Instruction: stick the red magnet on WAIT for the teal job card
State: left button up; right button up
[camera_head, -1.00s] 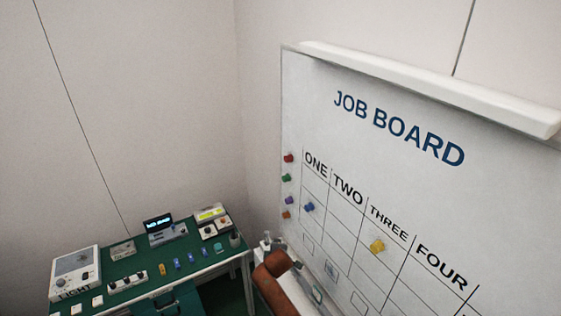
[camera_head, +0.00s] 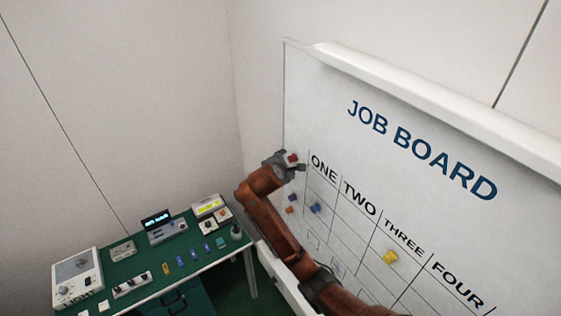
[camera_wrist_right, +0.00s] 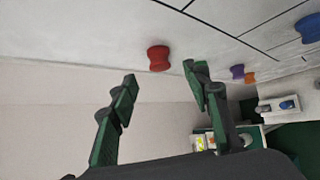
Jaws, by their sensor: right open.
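The red magnet (camera_head: 292,158) is on the white job board (camera_head: 330,70), at its left edge beside the ONE heading. It also shows in the right wrist view (camera_wrist_right: 158,58). My right gripper (camera_head: 297,163) is open beside it; in the wrist view (camera_wrist_right: 160,82) the magnet lies beyond the fingertips, between their lines, and I see no grip on it. A small teal piece (camera_head: 221,243) lies on the green bench; I cannot tell whether it is the job card. No WAIT label is readable. My left gripper is out of view.
A purple magnet (camera_head: 292,197) and an orange magnet (camera_head: 291,210) sit below on the board's left edge. A blue magnet (camera_head: 316,208) and a yellow magnet (camera_head: 391,257) are in the grid. The green bench (camera_head: 135,266) with devices stands at lower left.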

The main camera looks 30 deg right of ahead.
aim_at(290, 160)
jog(key=x, duration=0.2)
jog(key=shift+w+d+f+p, duration=0.1)
jog(key=shift+d+p, duration=0.2)
jog(key=shift+d, duration=0.2)
jog(key=shift+x, duration=0.75)
jog(key=shift+w+f, duration=0.1)
jog(key=shift+c, duration=0.2)
jog(key=shift+a, duration=0.1)
jog(key=c, duration=0.5)
grip_shut()
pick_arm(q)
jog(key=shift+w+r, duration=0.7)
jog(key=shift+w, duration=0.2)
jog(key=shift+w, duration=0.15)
pick_arm(e)
jog(key=shift+a, duration=0.25)
jog(key=shift+a, duration=0.8)
jog(key=shift+a, duration=0.55)
